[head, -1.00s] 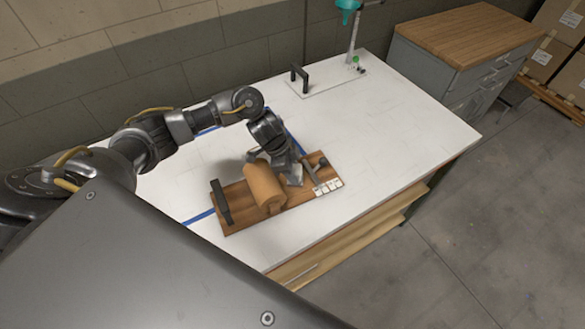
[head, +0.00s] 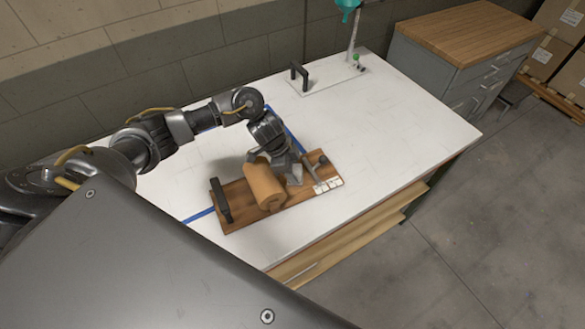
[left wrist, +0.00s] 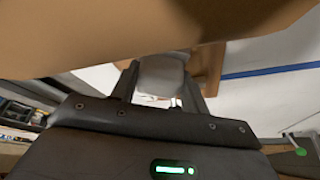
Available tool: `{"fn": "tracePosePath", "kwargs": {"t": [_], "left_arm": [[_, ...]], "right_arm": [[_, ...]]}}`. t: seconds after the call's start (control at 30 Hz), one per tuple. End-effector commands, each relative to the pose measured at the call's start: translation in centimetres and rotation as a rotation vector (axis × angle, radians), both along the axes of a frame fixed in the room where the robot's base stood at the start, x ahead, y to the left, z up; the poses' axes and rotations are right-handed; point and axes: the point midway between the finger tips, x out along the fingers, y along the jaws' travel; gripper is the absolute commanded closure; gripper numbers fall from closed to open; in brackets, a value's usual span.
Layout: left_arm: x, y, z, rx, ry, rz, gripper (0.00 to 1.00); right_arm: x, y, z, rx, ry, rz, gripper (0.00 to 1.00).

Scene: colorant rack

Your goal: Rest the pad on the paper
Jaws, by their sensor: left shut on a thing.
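My left gripper (head: 290,172) is above the wooden board, just behind and right of the brown paper roll (head: 263,184). It is shut on a pale grey rounded thing, which I take to be the pad; it shows between the fingers in the left wrist view (left wrist: 160,78). In the head view the gripper mostly hides it, and I cannot tell whether it touches anything below. The roll lies across the wooden board (head: 238,193); it also fills the top of the left wrist view (left wrist: 120,35). My right gripper is out of view.
The board has a black handle (head: 221,201) at its left end, and a grey bar (head: 309,170) and white labels (head: 328,186) at its right. Blue tape (head: 200,216) marks the white table (head: 400,130). A stand with a teal funnel (head: 347,4) is at the back.

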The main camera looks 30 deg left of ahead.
Motion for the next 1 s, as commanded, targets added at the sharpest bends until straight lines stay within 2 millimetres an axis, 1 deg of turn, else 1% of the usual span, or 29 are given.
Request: {"fn": "tracePosePath", "kwargs": {"t": [0.03, 0.07, 0.2, 0.23, 0.27, 0.5, 0.63, 0.77, 1.0], "left_arm": [[0.0, 0.0, -0.1, 0.000, 0.000, 0.000, 0.73], [0.0, 0.0, -0.1, 0.000, 0.000, 0.000, 0.54], [0.0, 0.0, -0.1, 0.000, 0.000, 0.000, 0.35], [0.0, 0.0, -0.1, 0.000, 0.000, 0.000, 0.31], [0.0, 0.0, -0.1, 0.000, 0.000, 0.000, 0.30], [0.0, 0.0, -0.1, 0.000, 0.000, 0.000, 0.30], [-0.1, 0.3, 0.7, 0.000, -0.001, 0.000, 0.30], [-0.3, 1.1, 2.7, 0.002, -0.006, -0.001, 0.30], [-1.0, 2.7, 7.1, 0.002, -0.004, -0.001, 0.30]], "right_arm": [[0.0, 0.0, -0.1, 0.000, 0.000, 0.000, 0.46], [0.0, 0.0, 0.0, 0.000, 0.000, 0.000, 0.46], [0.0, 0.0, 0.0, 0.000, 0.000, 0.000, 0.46], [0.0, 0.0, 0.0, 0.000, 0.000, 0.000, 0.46], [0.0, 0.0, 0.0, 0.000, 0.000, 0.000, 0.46], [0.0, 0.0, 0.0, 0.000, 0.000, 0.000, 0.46], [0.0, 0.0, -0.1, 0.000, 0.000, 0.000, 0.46], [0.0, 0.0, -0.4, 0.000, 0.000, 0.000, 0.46], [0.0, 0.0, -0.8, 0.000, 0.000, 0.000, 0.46]]}}
